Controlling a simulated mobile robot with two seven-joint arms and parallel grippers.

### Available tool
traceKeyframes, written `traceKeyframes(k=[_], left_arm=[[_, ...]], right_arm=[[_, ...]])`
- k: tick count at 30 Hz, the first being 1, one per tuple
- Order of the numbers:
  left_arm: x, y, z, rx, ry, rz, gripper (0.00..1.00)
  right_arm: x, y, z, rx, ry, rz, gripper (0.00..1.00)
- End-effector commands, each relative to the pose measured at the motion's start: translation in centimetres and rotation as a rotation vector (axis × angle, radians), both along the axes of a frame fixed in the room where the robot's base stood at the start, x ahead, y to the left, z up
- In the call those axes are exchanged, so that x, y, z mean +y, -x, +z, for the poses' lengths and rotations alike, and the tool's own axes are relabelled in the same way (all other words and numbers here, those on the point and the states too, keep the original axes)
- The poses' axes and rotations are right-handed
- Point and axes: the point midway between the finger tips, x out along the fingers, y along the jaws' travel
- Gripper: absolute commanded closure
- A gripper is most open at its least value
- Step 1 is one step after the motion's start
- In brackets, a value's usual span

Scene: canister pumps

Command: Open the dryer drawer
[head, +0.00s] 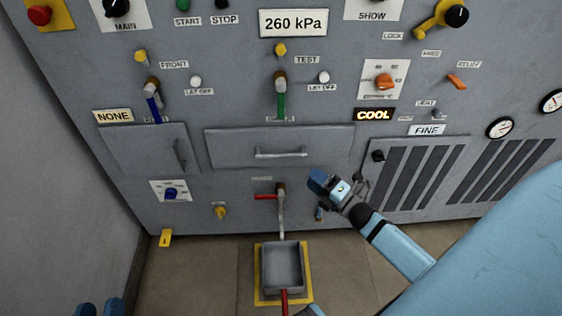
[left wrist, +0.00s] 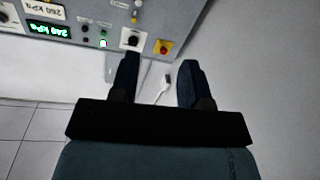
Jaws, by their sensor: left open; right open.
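A wide grey drawer front (head: 230,148) with a horizontal bar handle (head: 281,154) sits in the middle of the panel and looks closed, flush with the panel. I take it for the dryer drawer; its small label is too blurred to read. My right gripper (head: 322,190) is open and empty, in front of the panel, below and to the right of the handle, apart from it. My left gripper (head: 98,309) shows only as blue tips at the bottom left edge, far from the drawer. In the left wrist view it is open and empty (left wrist: 158,80).
A grey door (head: 145,150) with a vertical handle is left of the drawer. Levers stand above and below it. A slatted panel (head: 415,178) is to the right. A grey bin (head: 283,268) stands on the floor under a spout. A grey wall bounds the left side.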

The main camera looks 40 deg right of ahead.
Motion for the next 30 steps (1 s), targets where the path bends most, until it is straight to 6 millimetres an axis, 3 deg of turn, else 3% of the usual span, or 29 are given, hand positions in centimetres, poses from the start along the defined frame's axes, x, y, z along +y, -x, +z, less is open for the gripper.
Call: traceKeyframes(k=[9,15,21,29,30], left_arm=[[-0.7,0.0,1.8,-0.092,0.058,-0.020,0.57],[-1.0,0.1,2.8,-0.135,0.088,-0.031,0.57],[-1.1,0.3,3.4,-0.153,0.101,-0.035,0.57],[-1.1,0.3,3.7,-0.162,0.105,-0.036,0.57],[-1.1,0.2,3.7,-0.162,0.105,-0.036,0.57]], right_arm=[[1.7,-6.7,0.8,-0.001,-0.001,0.000,0.60],[2.4,-9.6,1.3,0.000,-0.002,0.000,0.60],[2.7,-10.8,1.5,0.002,-0.003,0.000,0.60],[2.8,-10.9,1.5,0.002,-0.003,0.000,0.60],[2.8,-10.9,1.5,0.002,-0.003,0.000,0.67]])
